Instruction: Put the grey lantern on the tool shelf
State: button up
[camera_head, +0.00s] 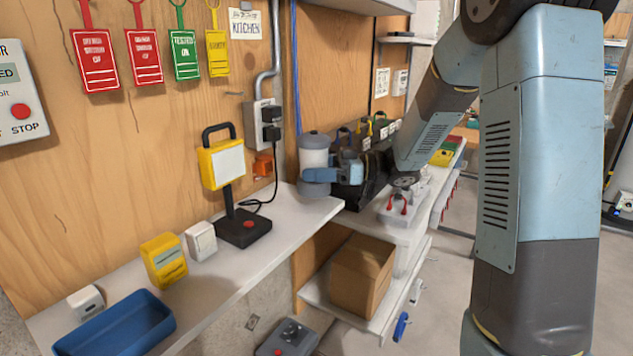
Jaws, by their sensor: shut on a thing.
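The grey lantern (314,151) has a grey cap, a pale middle and a grey base. It is upright over the right end of the long white shelf (215,277) on the wooden wall. I cannot tell whether its base touches the shelf. My gripper (319,175) reaches in from the right and is shut on the lantern's lower part. The fingers hide some of the lantern's base.
A yellow work lamp (221,163) on a black base stands left of the lantern, its cable behind. A yellow box (163,260), white box (201,241) and blue tray (118,327) stand further left. A cardboard box (362,275) sits on a lower shelf.

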jog(key=shift+w+f, duration=0.2)
jog(key=shift+f, duration=1.55)
jog(key=shift+f, duration=0.1)
jog(key=o, duration=1.4)
